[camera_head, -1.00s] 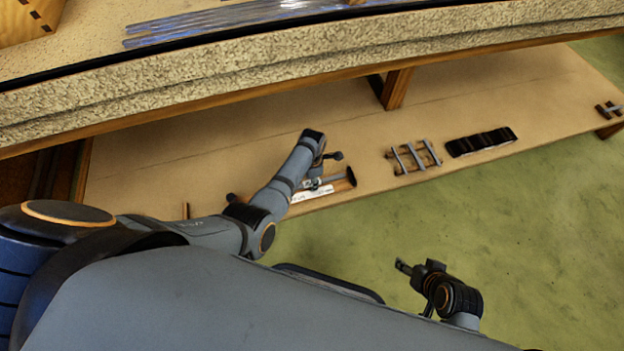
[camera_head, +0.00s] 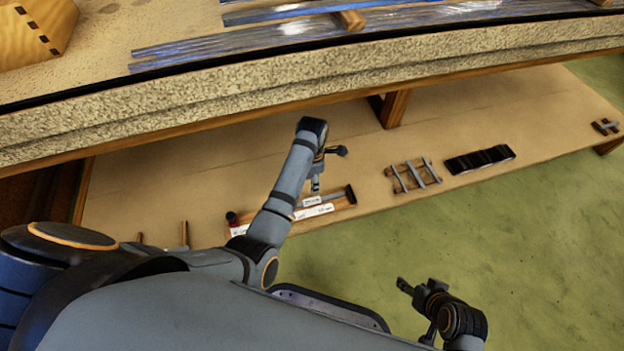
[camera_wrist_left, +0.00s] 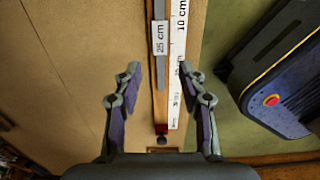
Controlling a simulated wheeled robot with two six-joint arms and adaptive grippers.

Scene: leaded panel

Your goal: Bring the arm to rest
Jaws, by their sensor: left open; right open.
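My left arm comes in from the left in the head view and bends down over the lower shelf; its gripper there is mostly hidden behind its own links. In the left wrist view my left gripper (camera_wrist_left: 159,84) is open, with nothing between its fingers. Below it lies a wooden holder (camera_head: 343,203) with labelled strips marked 25 cm (camera_wrist_left: 159,37) and 10 cm (camera_wrist_left: 181,22). The fingers look apart from it. My right gripper (camera_head: 404,285) is at the lower right in the head view, over the green floor, open and empty.
The workbench edge (camera_head: 250,105) overhangs the lower shelf (camera_head: 360,145). On the shelf lie a small rack with grey bars (camera_head: 414,176), a black tray (camera_head: 480,159) and a small item (camera_head: 605,127) at far right. Metal strips (camera_head: 300,40) lie on the bench. The green floor (camera_head: 520,240) is clear.

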